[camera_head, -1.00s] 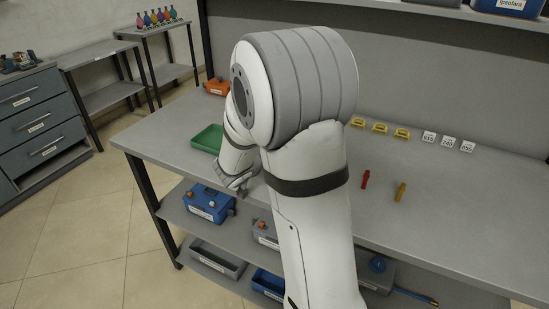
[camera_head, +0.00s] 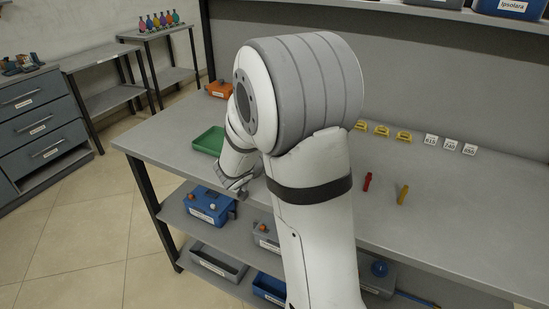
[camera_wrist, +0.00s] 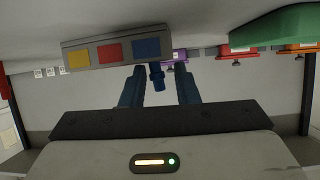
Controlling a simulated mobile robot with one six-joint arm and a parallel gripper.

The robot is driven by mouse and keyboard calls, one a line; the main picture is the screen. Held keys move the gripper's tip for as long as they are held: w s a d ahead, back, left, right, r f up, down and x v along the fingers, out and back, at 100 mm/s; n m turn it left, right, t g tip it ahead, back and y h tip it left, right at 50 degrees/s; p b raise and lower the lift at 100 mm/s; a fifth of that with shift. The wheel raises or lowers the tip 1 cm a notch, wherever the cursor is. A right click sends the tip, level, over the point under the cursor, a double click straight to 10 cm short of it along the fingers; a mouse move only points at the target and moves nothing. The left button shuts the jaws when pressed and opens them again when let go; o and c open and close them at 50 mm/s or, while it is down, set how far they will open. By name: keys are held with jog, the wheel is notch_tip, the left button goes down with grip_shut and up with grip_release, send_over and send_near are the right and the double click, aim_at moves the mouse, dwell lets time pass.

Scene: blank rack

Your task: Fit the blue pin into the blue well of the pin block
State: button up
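In the wrist view, which looks upside down, the grey pin block (camera_wrist: 90,56) shows yellow, red and blue squares on its face. The blue pin (camera_wrist: 157,78) stands at the block's edge beside the blue square (camera_wrist: 146,47). Its far end is hidden, so I cannot tell how deep it sits. My gripper (camera_wrist: 160,72) is open, with one dark blue finger on each side of the pin and a visible gap to both. In the head view my arm hides the block and the blue pin; my gripper (camera_head: 238,186) is partly visible near the bench's front edge.
A red pin (camera_head: 367,182) and a yellow pin (camera_head: 403,194) stand on the bench right of my arm. A green tray (camera_head: 208,140) and an orange box (camera_head: 220,88) are at the left. Yellow holders (camera_head: 382,130) and white number tags (camera_head: 449,144) line the back.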

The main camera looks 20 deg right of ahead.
jog(key=p, duration=0.3)
jog(key=shift+s+d+r+p, duration=0.1)
jog(key=shift+s+r+p, duration=0.15)
jog(key=shift+p, duration=0.15)
jog(key=b+v, duration=0.2)
jog(key=v, duration=0.9)
jog(key=s+d+f+n+g+y, duration=0.1)
jog(key=s+n+g+y, duration=0.35)
jog(key=s, duration=0.75)
jog(key=s+a+n+y, duration=0.6)
jog(key=a, duration=0.1)
jog(key=shift+s+a+r+n+g, duration=0.2)
jog(key=shift+s+a+n+g, duration=0.05)
jog(key=shift+s+n+g, duration=0.1)
